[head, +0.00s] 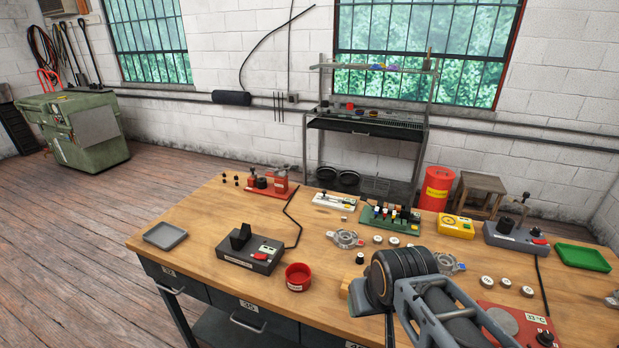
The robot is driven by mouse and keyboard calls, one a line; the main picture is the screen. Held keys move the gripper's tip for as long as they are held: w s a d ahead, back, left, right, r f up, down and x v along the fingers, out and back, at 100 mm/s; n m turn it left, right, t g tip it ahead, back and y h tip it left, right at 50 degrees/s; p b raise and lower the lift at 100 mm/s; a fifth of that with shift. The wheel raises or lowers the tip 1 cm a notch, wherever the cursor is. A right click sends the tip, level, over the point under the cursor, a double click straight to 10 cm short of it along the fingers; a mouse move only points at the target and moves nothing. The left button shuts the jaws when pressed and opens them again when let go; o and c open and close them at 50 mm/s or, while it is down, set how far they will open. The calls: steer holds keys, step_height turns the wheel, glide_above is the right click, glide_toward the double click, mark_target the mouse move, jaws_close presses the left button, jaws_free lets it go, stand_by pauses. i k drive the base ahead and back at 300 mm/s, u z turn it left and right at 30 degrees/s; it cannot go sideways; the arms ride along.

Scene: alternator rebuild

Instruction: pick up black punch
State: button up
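I cannot single out the black punch with certainty. A green rack (372,222) at the back middle of the bench holds several small upright pieces with dark, white and coloured tops. Dark-topped pieces (414,216) stand at its right end, too small to tell apart. A small dark piece (360,258) stands alone on the bench in front of the rack. My arm reaches in from the lower right, and its dark, ringed joint covers part of the bench. My gripper's fingers do not show, so I cannot see whether they hold anything.
The wooden bench (205,225) carries a black-topped device (262,259), a red bowl (298,277), a grey tray (165,236), a yellow meter (456,226) and a green tray (583,258). Metal housings (345,239) and several small round parts lie mid-bench.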

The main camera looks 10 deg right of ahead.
mark_target(359, 260)
steer(key=k, duration=0.5)
steer(key=u, duration=1.7)
steer(key=i, duration=1.3)
steer(key=z, duration=2.65)
steer(key=i, duration=0.5)
